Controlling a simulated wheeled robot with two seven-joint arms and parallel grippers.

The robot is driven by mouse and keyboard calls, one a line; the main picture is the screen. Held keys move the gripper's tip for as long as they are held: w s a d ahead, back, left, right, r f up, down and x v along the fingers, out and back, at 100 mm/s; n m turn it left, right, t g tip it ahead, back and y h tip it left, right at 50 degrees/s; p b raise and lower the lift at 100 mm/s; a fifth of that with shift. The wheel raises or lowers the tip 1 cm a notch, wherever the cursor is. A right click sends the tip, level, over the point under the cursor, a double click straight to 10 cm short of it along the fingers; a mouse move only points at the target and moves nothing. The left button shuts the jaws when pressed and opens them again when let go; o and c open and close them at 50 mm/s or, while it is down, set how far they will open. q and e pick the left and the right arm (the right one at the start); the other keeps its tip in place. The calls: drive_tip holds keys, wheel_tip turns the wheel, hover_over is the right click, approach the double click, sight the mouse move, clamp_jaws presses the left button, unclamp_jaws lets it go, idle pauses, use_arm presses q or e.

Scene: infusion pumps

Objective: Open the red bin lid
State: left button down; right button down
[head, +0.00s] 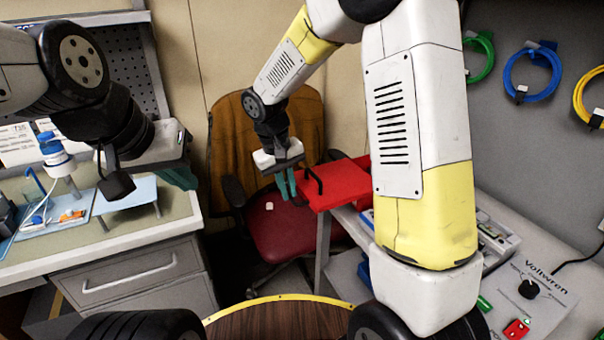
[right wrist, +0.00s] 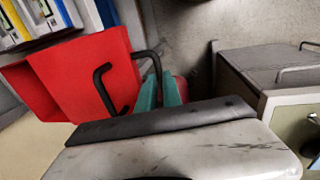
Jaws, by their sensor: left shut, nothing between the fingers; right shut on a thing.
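The red bin (head: 345,187) sits at the left end of the right-hand table in the head view, and its red surface fills the left of the right wrist view (right wrist: 90,78). A black bar handle (head: 314,181) stands out from the red lid; it also shows in the right wrist view (right wrist: 103,88). My right gripper (head: 287,185) points down at the handle. Its teal fingers (right wrist: 160,92) are shut on the handle, partly hiding it. I cannot tell how far the lid is raised. My left gripper (head: 180,178) is shut and empty, over the left counter's edge.
A chair with a red seat (head: 283,235) stands behind and below my right gripper. Devices crowd the right table, and coiled cables (head: 535,78) hang on the wall.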

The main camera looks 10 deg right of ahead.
drive_tip(key=shift+s+a, duration=0.25)
drive_tip(key=shift+a, duration=0.7)
drive_tip(key=shift+r, duration=0.1)
drive_tip(key=c, duration=1.5)
unclamp_jaws()
wheel_tip(320, 180, up, 8)
drive_tip(key=a, duration=0.1)
drive_tip(key=shift+s+a+f, duration=0.15)
drive_tip(key=shift+s+f, duration=0.05)
drive_tip(key=shift+s, duration=0.1)
